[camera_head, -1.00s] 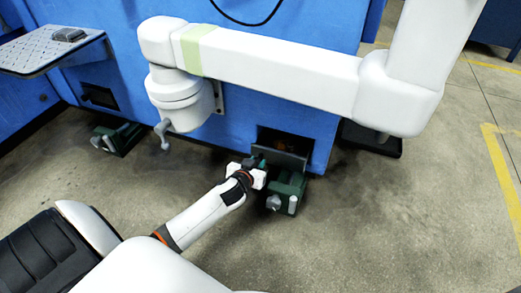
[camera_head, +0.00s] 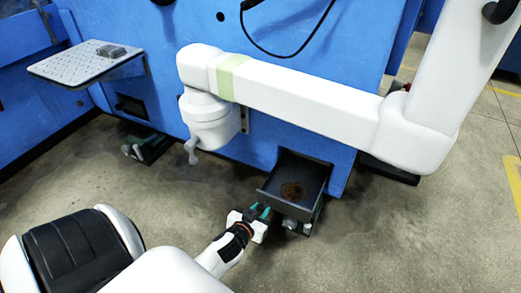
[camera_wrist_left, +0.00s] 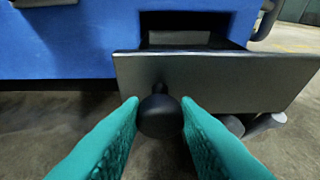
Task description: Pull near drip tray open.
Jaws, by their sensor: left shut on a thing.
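The near drip tray (camera_head: 268,197) is a dark metal drawer low on the blue machine. In the head view it juts out of its opening, with a brown stain on its floor. In the left wrist view its flat grey front (camera_wrist_left: 225,85) faces me, with a dark opening behind it. My left gripper (camera_head: 262,212) is at the tray's front. Its teal fingers (camera_wrist_left: 160,120) are shut on the round black knob (camera_wrist_left: 160,115), one finger on each side. My right gripper is not in view.
A thick white arm with a pale green band (camera_head: 232,77) spans above the tray. Green feet with grey cylinders (camera_head: 300,225) stand beneath it. A perforated shelf (camera_head: 85,62) and another low opening (camera_head: 130,107) are at left. Concrete floor (camera_head: 400,230) is clear at right.

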